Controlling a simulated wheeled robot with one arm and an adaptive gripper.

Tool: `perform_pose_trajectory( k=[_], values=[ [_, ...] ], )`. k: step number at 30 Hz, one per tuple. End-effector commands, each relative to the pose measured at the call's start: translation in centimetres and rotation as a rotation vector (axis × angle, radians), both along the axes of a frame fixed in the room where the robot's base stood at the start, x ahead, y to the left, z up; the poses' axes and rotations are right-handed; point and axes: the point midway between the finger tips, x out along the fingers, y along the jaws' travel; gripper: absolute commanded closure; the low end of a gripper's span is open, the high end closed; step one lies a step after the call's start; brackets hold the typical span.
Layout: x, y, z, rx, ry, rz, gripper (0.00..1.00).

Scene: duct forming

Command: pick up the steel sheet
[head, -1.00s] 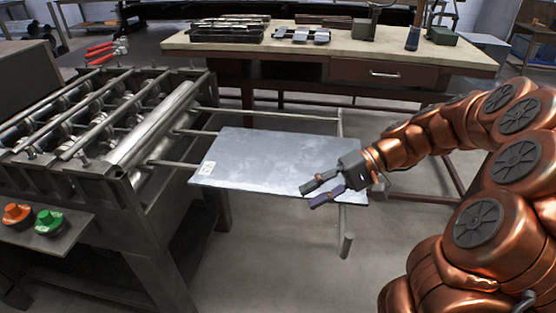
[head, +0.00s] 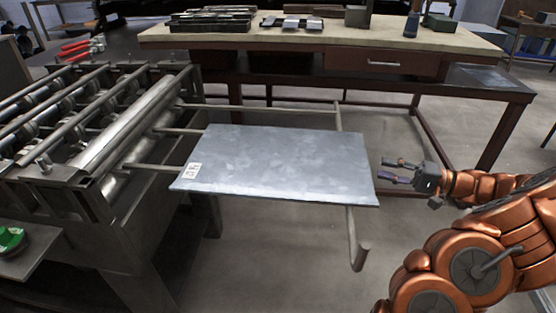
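The steel sheet (head: 280,163) is a flat grey rectangle with a small white label near its left front corner. It lies level on the outfeed bars (head: 356,240) of the roll-forming machine, beside the rollers. My gripper (head: 391,171) is just to the right of the sheet's right edge in the picture, with its two fingers pointing left toward that edge. The fingers are apart with nothing between them. I cannot tell how close the fingertips are to the edge in depth.
A workbench (head: 320,42) with trays (head: 212,20) and tools is behind the sheet. Open floor (head: 290,265) lies in front of and below the sheet.

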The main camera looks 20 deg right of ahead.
Motion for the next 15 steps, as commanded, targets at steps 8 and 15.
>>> perform_pose_trajectory(
  k=[8, 15],
  values=[
    [1.7, 2.6, 0.2, 0.002, 0.001, 0.015, 0.68],
    [3.2, 5.1, 0.6, 0.003, 0.004, 0.015, 0.68]
  ],
)
